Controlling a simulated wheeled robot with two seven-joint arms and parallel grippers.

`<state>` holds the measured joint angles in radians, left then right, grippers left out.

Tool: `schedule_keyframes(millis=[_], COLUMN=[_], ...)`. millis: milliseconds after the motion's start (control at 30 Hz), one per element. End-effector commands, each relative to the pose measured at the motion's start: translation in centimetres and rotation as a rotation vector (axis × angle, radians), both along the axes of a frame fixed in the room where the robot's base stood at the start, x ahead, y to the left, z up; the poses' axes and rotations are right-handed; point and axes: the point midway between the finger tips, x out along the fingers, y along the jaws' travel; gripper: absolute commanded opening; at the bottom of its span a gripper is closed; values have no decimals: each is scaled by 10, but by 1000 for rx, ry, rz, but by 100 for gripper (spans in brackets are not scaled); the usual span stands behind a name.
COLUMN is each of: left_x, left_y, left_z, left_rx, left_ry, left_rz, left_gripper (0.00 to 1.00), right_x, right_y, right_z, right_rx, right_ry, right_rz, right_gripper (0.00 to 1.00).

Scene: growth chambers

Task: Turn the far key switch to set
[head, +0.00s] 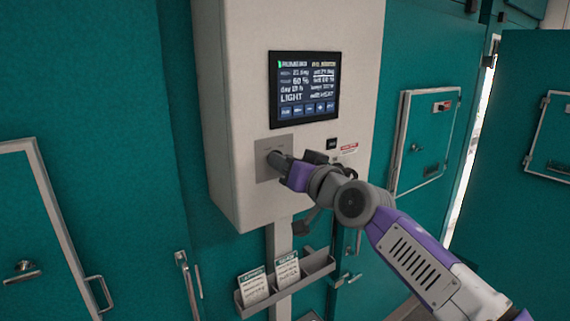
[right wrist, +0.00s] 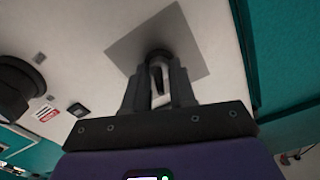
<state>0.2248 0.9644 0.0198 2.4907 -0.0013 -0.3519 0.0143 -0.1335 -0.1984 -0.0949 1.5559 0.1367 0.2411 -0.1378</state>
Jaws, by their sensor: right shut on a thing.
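A white control box (head: 240,105) hangs on the teal chamber front in the middle of the head view. On its lower face is a square grey switch plate (head: 264,145), which also shows in the right wrist view (right wrist: 190,50). My right gripper (head: 276,158) reaches in from the right and points at this plate. In the right wrist view its two dark fingers (right wrist: 158,80) are shut on the key (right wrist: 157,84) at the plate's middle. The fingers hide most of the key, and I cannot read the switch's position marks. My left gripper is not in view.
A lit screen (head: 304,87) sits above the plate. A small black square (head: 331,143) and a red-and-white label (head: 348,149) are to its right. A card rack (head: 318,267) with two cards hangs below the box. Teal doors flank both sides.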

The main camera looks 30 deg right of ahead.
Motion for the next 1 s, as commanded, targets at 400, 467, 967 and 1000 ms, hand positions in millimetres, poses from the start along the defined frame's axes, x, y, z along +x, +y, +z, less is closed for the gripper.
schedule_keyframes(millis=[400,467,967,1000], left_x=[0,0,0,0], left_y=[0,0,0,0], left_z=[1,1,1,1], left_rx=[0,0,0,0], left_ry=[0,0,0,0], left_rz=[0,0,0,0], left_gripper=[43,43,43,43], right_x=[0,0,0,0], right_y=[0,0,0,0], right_z=[-2,-2,-2,-2], right_rx=[160,167,176,175], right_ry=[17,18,18,17], right_rz=[2,2,2,2], right_gripper=[0,0,33,33])
